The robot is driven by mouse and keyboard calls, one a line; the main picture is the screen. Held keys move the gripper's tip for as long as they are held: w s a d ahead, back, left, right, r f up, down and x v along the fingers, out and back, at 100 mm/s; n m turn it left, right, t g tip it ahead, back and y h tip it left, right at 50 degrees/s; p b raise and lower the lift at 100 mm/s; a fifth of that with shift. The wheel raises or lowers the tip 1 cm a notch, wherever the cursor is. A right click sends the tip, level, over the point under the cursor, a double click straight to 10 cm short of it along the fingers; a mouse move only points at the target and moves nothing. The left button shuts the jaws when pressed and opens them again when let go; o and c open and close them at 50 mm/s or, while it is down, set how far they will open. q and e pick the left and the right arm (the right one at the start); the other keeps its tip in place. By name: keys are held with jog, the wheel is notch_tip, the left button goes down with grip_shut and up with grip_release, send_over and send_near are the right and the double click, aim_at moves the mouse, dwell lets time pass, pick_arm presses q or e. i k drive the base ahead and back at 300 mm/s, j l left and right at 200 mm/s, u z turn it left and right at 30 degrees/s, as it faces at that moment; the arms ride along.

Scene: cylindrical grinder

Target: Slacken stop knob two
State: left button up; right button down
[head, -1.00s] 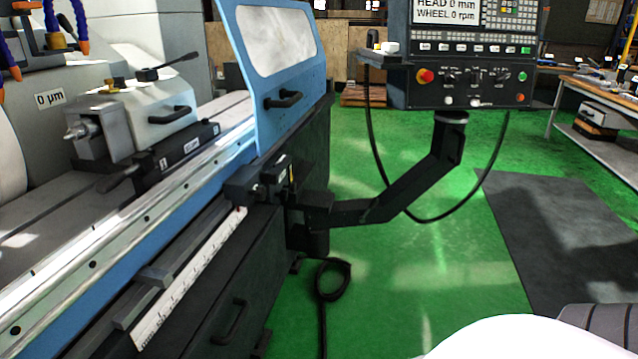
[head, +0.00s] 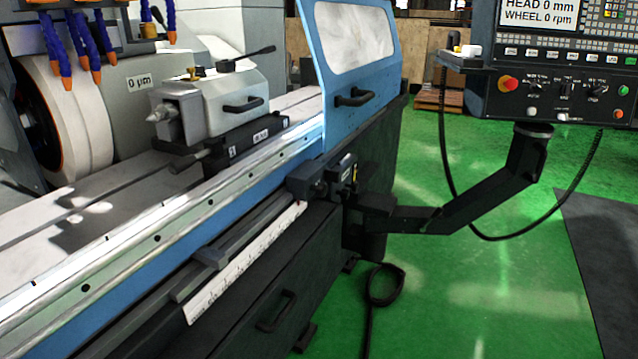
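A dark stop block (head: 312,184) sits on the rail along the front of the grinder, at the right end of a white scale (head: 246,268). A small dark part with a light detail (head: 343,172) stands at its right side; I cannot tell whether it is a stop knob. No knob can be clearly made out as number two. Neither of my grippers shows in the head view.
The tailstock (head: 205,105) stands on the table behind the rail. A blue door (head: 325,95) with a black handle is at the right end. The control panel (head: 560,85) hangs on a dark arm (head: 480,205).

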aim_at(320, 189)
jog(key=u, duration=0.85)
jog(key=i+l+u, duration=0.15)
jog(key=l+u, duration=0.15)
jog(key=i+l+u, duration=0.1)
jog(key=l+u, duration=0.25)
jog(key=i+l+u, duration=0.1)
jog(key=l+u, duration=0.15)
jog(key=l, duration=0.55)
jog(key=l+u, duration=0.3)
jog(key=l, duration=2.05)
jog(key=i+u, duration=0.05)
jog(key=i, duration=0.05)
